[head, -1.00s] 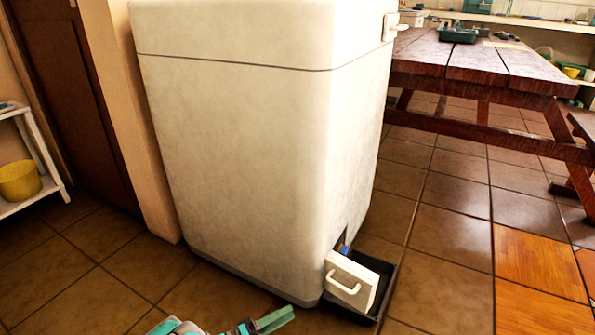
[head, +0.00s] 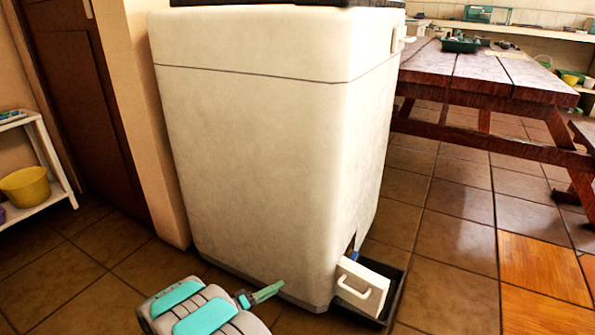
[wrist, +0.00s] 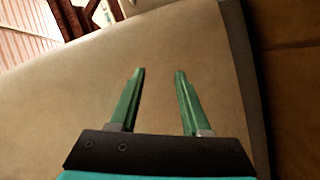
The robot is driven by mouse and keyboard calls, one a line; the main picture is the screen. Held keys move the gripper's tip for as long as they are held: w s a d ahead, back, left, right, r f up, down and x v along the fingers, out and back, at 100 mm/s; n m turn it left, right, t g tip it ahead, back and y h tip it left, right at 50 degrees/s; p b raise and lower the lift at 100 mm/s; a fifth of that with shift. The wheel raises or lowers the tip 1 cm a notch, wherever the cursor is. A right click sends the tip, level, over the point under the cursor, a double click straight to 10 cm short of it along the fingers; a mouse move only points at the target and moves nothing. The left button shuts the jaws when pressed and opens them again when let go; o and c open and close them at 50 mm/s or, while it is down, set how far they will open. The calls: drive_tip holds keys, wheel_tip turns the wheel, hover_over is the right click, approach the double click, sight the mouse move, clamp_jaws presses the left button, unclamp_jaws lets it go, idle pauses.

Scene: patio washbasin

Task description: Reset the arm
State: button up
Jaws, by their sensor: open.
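My gripper (head: 268,292) is low at the bottom of the head view, in front of the lower front of a large off-white cabinet-like unit (head: 255,150). In the wrist view my gripper (wrist: 158,75) shows two green fingers apart with nothing between them. The unit's pale surface (wrist: 160,45) fills most of the space beyond the fingers. Whether the fingertips touch it I cannot tell.
A small white door with a handle (head: 362,288) stands open at the unit's lower right, over a black tray (head: 397,290). A wooden picnic table (head: 480,75) stands at right. A white shelf with a yellow bucket (head: 25,187) is at left. Tiled floor (head: 445,240) lies between.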

drive_tip(key=w+a+r+y+p, duration=0.1)
drive_tip(key=w+a+r+y, duration=0.3)
drive_tip(key=w+r+y, duration=0.15)
drive_tip(key=w+a+r+y+p, duration=0.1)
drive_tip(key=w+a+r+y, duration=0.3)
drive_tip(key=r, duration=0.3)
drive_tip(key=s+r+g+y+p, duration=0.1)
drive_tip(key=s+r+y, duration=0.15)
drive_tip(key=r, duration=0.45)
drive_tip(key=s+r+g+y+p, duration=0.15)
drive_tip(key=r+y, duration=0.25)
drive_tip(key=r, duration=0.4)
drive_tip(key=s+d+r+m+g+h+p, duration=0.1)
drive_tip(key=s+d+r+g, duration=0.1)
drive_tip(key=s+d, duration=0.8)
drive_tip(key=s+d+r+m+g+h+p, duration=0.1)
drive_tip(key=s+d, duration=0.9)
drive_tip(key=s, duration=1)
drive_tip(key=s+d+r+m+g+h+p, duration=0.1)
drive_tip(key=s+d+r+g, duration=0.4)
drive_tip(key=s+d, duration=0.5)
drive_tip(key=s+g+h+p, duration=0.1)
drive_tip(key=s+g+p, duration=0.1)
drive_tip(key=s, duration=0.4)
drive_tip(key=shift+d+m, duration=0.3)
drive_tip(key=shift+m, duration=0.1)
